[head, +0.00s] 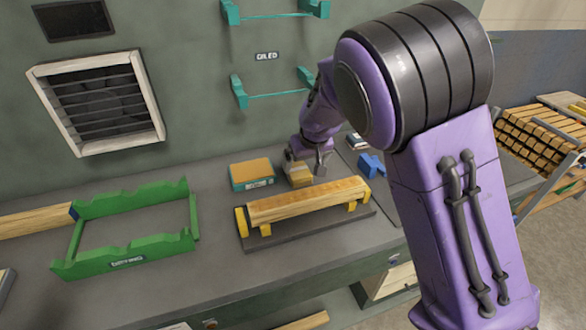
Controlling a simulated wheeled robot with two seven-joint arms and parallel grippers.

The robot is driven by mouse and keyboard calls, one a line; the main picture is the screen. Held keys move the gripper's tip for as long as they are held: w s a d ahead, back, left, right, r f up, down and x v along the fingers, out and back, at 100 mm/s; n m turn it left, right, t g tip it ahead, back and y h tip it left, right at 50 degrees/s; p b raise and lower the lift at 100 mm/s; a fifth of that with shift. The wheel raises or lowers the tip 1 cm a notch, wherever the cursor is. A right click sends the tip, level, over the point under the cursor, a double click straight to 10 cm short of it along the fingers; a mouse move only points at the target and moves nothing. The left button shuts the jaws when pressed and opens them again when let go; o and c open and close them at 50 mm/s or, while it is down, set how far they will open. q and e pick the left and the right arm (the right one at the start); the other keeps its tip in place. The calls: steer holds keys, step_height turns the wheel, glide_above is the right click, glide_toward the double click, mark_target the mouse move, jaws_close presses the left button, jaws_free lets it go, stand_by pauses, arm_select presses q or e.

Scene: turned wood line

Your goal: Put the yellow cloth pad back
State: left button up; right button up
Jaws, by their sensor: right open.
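A small yellow block-like thing (299,175), which looks like the yellow cloth pad, sits on the grey bench behind the wooden piece. My right gripper (307,167) is down at it, jaws open, with one finger near its left side and the other at its right. I cannot tell whether the fingers touch it. Just left of it is a low teal box (252,184) with a flat orange-yellow top and a small label. My left gripper is not in view.
A long wooden piece (308,201) rests on a dark stand with yellow supports, in front of my right gripper. A blue object (371,165) lies right of it. A green rack (128,244) stands at left. Teal wall brackets (272,88) hang behind. Bench between rack and stand is clear.

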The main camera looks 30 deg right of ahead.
mark_target(300, 173)
steer(key=shift+f, duration=0.8)
steer(key=x, duration=0.3)
steer(key=w+p+x, duration=0.1)
steer(key=x, duration=0.2)
steer(key=shift+w+r, duration=0.1)
steer(key=shift+r, duration=0.15)
steer(key=shift+s+d+r, duration=0.1)
steer(key=shift+s, duration=0.15)
steer(key=c, duration=1.2)
steer(key=shift+o, duration=0.2)
